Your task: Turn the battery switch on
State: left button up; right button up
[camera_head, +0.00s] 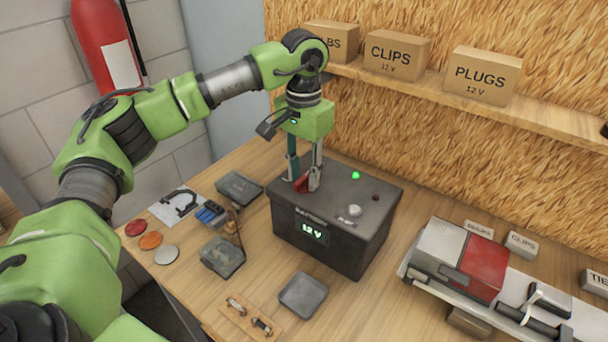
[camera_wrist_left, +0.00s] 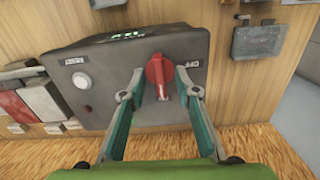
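The battery box (camera_head: 337,243) is a dark grey case on the workbench, with a lit "12 V" display (camera_head: 312,232) on its front and a lit green lamp (camera_head: 355,175) on top. The red battery switch (camera_wrist_left: 158,69) is on its top face, beside an "OFF" label (camera_wrist_left: 188,64); it shows partly in the head view (camera_head: 301,184). My left gripper (camera_head: 304,180) points down at it. In the left wrist view its fingers (camera_wrist_left: 161,84) are parted, one on each side of the red handle, with gaps visible. My right gripper is not in view.
A white button (camera_head: 354,210) is on the box top. Small trays (camera_head: 222,257), coloured discs (camera_head: 151,240) and a fuse board (camera_head: 249,316) lie to the left and front. A red and grey unit (camera_head: 462,262) stands at right. A shelf (camera_head: 470,105) with cartons runs behind.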

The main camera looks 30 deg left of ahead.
pick_arm(q)
jog(key=shift+r+p, duration=1.95)
jog(key=shift+r, duration=1)
